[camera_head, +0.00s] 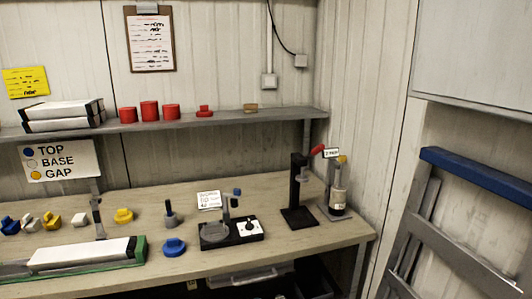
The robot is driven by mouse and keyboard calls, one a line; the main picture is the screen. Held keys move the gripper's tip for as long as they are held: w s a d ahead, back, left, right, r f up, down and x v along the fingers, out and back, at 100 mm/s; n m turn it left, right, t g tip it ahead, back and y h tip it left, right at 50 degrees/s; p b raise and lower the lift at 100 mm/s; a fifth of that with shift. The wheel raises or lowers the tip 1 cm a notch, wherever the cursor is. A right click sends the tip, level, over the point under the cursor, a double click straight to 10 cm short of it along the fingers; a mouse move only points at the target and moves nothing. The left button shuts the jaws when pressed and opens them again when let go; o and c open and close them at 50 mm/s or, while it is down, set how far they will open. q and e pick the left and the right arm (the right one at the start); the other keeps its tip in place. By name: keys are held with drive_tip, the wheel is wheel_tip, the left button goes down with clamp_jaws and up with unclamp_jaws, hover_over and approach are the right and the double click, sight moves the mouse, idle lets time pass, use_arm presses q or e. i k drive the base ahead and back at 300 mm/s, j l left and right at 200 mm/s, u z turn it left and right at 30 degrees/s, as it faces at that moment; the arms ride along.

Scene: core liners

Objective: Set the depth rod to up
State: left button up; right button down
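No part is clearly marked as the depth rod. On the workbench (190,188), a black-based device (245,240) has a round grey dish, a white dial panel and a short upright post with a blue tip (237,191). A short dark peg (170,214) stands on a round base to the left of the device. Neither of my grippers is in view.
A long white core liner (80,254) lies in a tray at the front left. Blue, white and yellow pieces stand behind it. A blue cap (173,247) sits near the front edge. A bottle-like cylinder (338,190) stands at the right end. A shelf (170,124) holds red caps.

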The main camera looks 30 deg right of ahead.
sight(341, 158)
drive_tip(key=z, duration=1.55)
drive_tip(key=i+j+u, duration=0.1)
drive_tip(key=j, duration=0.2)
